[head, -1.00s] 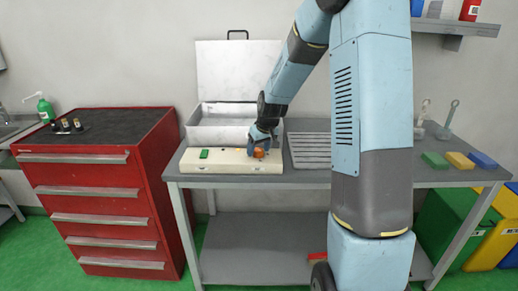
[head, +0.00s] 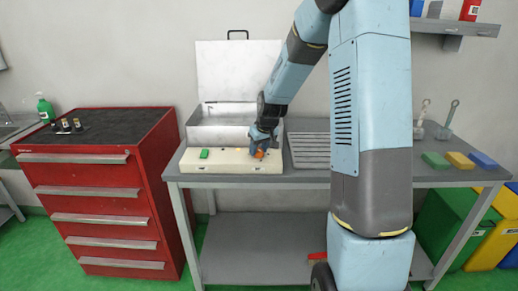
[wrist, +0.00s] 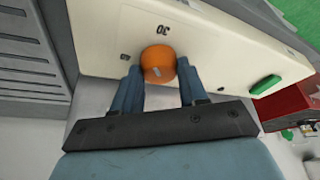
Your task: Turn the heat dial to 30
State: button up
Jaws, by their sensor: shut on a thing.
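The heat dial (wrist: 158,63) is an orange round knob with a small pale mark on its face. It sits on a long cream panel box (head: 222,166) on the bench; the dial shows small in the head view (head: 259,154). A printed "30" (wrist: 163,28) is upside down on the panel, just beyond the dial in the wrist view. My gripper (wrist: 158,82) has one blue finger on each side of the dial and is shut on it. The fingertips partly hide the dial in the head view. I cannot tell exactly which number the mark points to.
A green button (head: 204,154) is at the panel's left. An open metal case (head: 232,122) stands behind it. A grooved tray (head: 310,150) lies to the right. A red drawer cabinet (head: 100,200) adjoins the bench's left side.

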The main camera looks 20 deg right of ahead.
jog(key=shift+m, duration=0.3)
jog(key=shift+a+m+h, duration=0.2)
jog(key=shift+m+h, duration=0.6)
jog(key=shift+m, duration=1.4)
jog(key=o, duration=1)
jog(key=shift+r, duration=0.1)
jog(key=shift+v, duration=6.7)
